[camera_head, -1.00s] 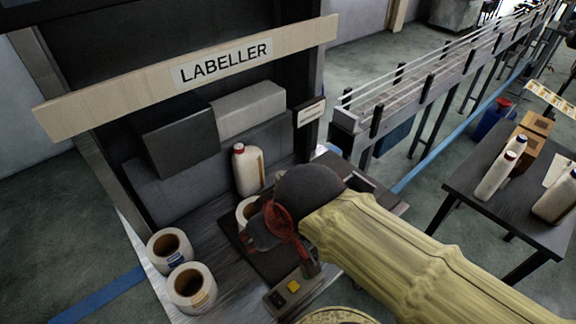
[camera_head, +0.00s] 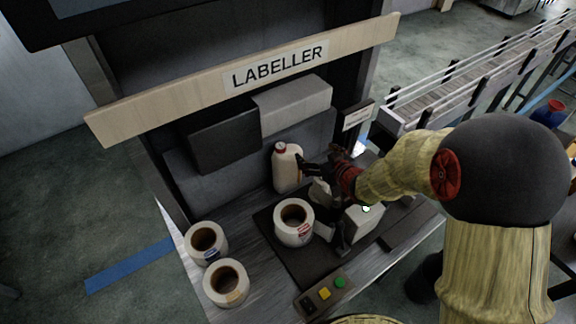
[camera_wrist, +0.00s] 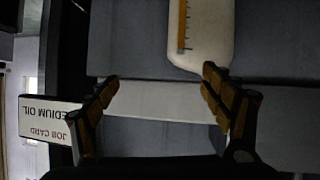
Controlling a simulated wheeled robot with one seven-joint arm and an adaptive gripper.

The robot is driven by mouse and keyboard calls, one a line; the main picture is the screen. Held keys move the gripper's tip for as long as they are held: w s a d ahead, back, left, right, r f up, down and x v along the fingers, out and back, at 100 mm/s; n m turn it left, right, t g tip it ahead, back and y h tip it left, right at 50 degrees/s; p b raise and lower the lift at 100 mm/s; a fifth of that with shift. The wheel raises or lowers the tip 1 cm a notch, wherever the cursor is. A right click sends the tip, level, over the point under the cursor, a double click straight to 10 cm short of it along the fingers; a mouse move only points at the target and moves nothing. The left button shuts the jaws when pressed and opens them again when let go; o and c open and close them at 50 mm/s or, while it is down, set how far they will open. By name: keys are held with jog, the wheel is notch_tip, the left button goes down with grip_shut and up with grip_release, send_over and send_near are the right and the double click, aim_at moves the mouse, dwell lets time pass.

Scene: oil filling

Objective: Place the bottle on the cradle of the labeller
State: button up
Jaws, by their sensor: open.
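The white bottle (camera_head: 286,172) with a red cap stands upright at the back of the labeller, against its grey face. In the wrist view the bottle (camera_wrist: 205,35) shows at the top, with a yellow marked strip, beyond the right fingertip. My gripper (camera_head: 305,165) is just right of the bottle in the head view. In the wrist view its fingers (camera_wrist: 160,88) are spread with nothing between them. I cannot tell whether the fingers touch the bottle. The cradle cannot be made out clearly; the bottle's base is partly hidden behind a label roll.
Label rolls stand on the labeller deck (camera_head: 226,284), (camera_head: 205,243), and one on the dark plate (camera_head: 294,222). A button box (camera_head: 325,294) sits at the front. A job card (camera_wrist: 48,120) is at left in the wrist view. A conveyor (camera_head: 470,75) runs behind right.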

aim_at(293, 159)
jog(key=o, duration=0.4)
jog(key=a+f+y, duration=0.1)
jog(key=a, duration=0.1)
jog(key=s+a+f+n+y, duration=0.1)
jog(key=a+f, duration=0.1)
jog(key=shift+a+f+y+p, duration=0.25)
jog(key=shift+f+y+p, duration=0.05)
jog(key=shift+p, duration=0.05)
jog(key=shift+a+f, duration=0.15)
jog(key=shift+a, duration=0.15)
jog(key=shift+x, duration=0.9)
jog(key=shift+a+r+b+x, duration=0.1)
jog(key=shift+r+b+x, duration=0.1)
jog(key=shift+x, duration=0.75)
jog(key=shift+a+r+b+x, duration=0.1)
jog(key=shift+a+b+x, duration=0.1)
jog(key=shift+x, duration=0.7)
jog(key=shift+a+r+b+x, duration=0.1)
jog(key=shift+b+x, duration=0.1)
jog(key=shift+x, duration=0.75)
